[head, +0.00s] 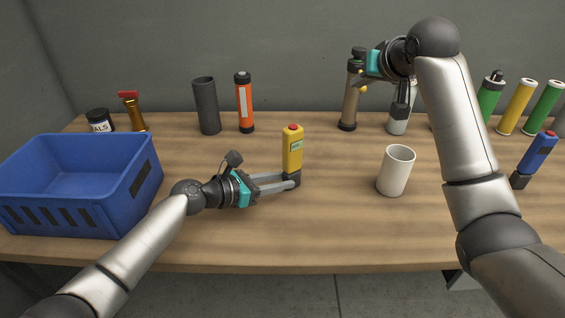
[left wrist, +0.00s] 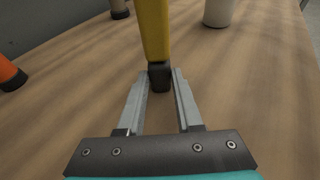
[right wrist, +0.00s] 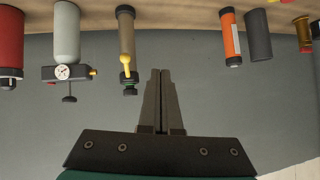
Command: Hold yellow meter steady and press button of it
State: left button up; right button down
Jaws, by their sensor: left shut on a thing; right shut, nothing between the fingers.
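The yellow meter (head: 292,152) stands upright on the table, with a red button (head: 292,127) on top, a small green display and a dark base. My left gripper (head: 292,181) is shut on the meter's dark base, low near the table. In the left wrist view the yellow body (left wrist: 154,30) rises between and beyond the fingertips (left wrist: 160,80); its top is out of that frame. My right gripper (right wrist: 160,75) is shut and empty, raised at the back right, well apart from the meter. In the head view its fingers are hard to make out.
A blue crate (head: 140,180) stands at left. A white cup (head: 395,172) stands right of the meter. A blue meter-like device (head: 536,155) stands at far right. An orange cylinder (head: 244,105), a dark cylinder (head: 207,108) and a bronze cylinder (head: 349,105) line the back. The front middle is clear.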

aim_at(296, 131)
pick_arm(q)
jog(key=shift+f, duration=0.1)
pick_arm(e)
jog(key=s+a+r+m+g+y, duration=0.1)
jog(key=s+a+r+g+y, duration=0.15)
jog(key=a, duration=0.45)
jog(key=s+a+r+m+g+y, duration=0.1)
jog(key=s+a+r, duration=0.1)
jog(key=s+a, duration=0.35)
jog(key=f, duration=0.2)
jog(key=w+f, duration=0.1)
jog(key=f, duration=0.2)
jog(key=a+f, duration=0.1)
jog(key=f, duration=0.2)
jog(key=shift+w+f, duration=0.2)
jog(key=shift+w, duration=0.15)
jog(key=shift+f, duration=0.15)
dwell(0.8)
jog(key=shift+f, duration=0.3)
jog(key=shift+f, duration=0.15)
dwell(0.4)
jog(key=shift+r, duration=0.6)
